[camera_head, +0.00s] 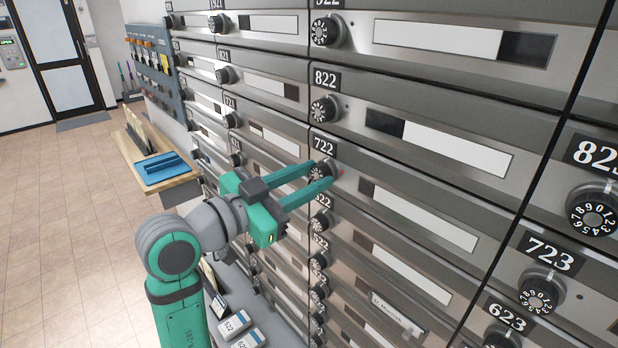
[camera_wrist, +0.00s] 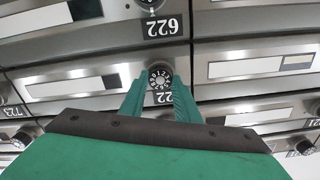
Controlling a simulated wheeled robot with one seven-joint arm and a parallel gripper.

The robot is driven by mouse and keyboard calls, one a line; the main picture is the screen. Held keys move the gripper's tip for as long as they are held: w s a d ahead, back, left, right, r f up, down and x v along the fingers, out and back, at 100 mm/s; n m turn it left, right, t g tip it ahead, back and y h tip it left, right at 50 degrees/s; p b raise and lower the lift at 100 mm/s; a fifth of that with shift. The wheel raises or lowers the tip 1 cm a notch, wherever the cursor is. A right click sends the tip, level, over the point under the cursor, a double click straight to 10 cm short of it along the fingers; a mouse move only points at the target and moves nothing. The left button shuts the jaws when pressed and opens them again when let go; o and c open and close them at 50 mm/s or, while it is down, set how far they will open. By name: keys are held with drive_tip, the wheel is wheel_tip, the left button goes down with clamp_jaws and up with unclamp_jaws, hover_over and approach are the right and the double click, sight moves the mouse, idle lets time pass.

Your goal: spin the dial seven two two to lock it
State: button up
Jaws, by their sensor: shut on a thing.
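The dial of mailbox 722 (camera_head: 320,172) is a black knob with white numbers, just below the 722 label (camera_head: 322,147). My gripper (camera_head: 326,174) is at this dial, its two green fingers shut on it from the left. In the wrist view the same dial (camera_wrist: 160,76) sits between the fingertips, its number ring facing the camera. The 722 label there is partly hidden by my fingers and appears upside down. A small reddish spot (camera_head: 340,173) shows just right of the dial.
Mailbox 822 (camera_head: 327,78) is above and mailbox 723 (camera_head: 551,250) is to the right, each with its own dial. More dials run closely below in the same column. A wooden shelf with a blue item (camera_head: 160,167) stands at left. Open tiled floor (camera_head: 60,230) lies beyond.

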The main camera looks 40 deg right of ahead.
drive_tip(key=shift+f, duration=0.1)
idle(0.4)
drive_tip(key=o, duration=1)
drive_tip(key=shift+w, duration=0.1)
drive_tip(key=shift+o, duration=0.2)
drive_tip(key=a, duration=1)
drive_tip(key=shift+s+a, duration=0.4)
drive_tip(key=shift+s, duration=0.05)
